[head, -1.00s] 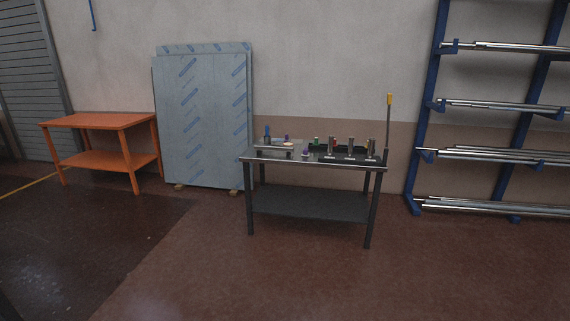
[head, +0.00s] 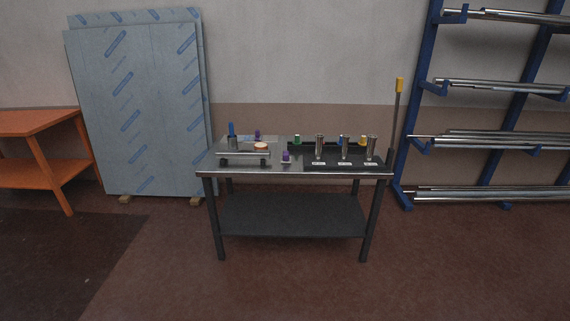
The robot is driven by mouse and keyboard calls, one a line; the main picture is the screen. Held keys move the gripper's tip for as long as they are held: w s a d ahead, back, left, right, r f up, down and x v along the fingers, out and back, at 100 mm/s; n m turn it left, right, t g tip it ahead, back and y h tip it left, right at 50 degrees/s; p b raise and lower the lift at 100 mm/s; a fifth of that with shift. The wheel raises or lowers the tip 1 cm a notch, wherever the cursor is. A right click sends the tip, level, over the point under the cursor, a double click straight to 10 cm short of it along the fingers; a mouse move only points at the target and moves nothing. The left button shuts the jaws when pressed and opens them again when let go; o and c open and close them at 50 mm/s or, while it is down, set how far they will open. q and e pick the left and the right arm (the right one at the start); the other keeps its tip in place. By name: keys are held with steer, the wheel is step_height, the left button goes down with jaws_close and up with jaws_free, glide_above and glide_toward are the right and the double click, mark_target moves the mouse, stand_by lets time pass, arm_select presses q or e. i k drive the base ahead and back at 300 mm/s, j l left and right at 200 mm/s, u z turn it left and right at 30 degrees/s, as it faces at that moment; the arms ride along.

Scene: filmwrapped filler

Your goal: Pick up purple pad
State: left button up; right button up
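Two small purple things show on the metal workbench (head: 300,174) in the head view. One purple piece (head: 286,155) stands near the middle of the bench top, between a low raised stand and a black tray. Another purple piece (head: 257,134) is farther back, behind the stand. Both are too small to tell which one is the pad. Neither of my grippers is in view.
The black tray (head: 312,164) holds several metal cylinders. The low stand (head: 230,154) carries a cup with a blue item. A yellow-topped pole (head: 399,86) rises at the bench's right end. An orange table (head: 40,122), wrapped sheets (head: 140,100) and a blue rack (head: 412,150) stand around. Floor in front is clear.

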mark_target(286, 159)
steer(key=i+l, duration=0.1)
steer(key=i, duration=0.5)
steer(key=i+l, duration=0.15)
steer(key=i, duration=0.4)
steer(key=i+l, duration=0.1)
steer(key=i, duration=0.5)
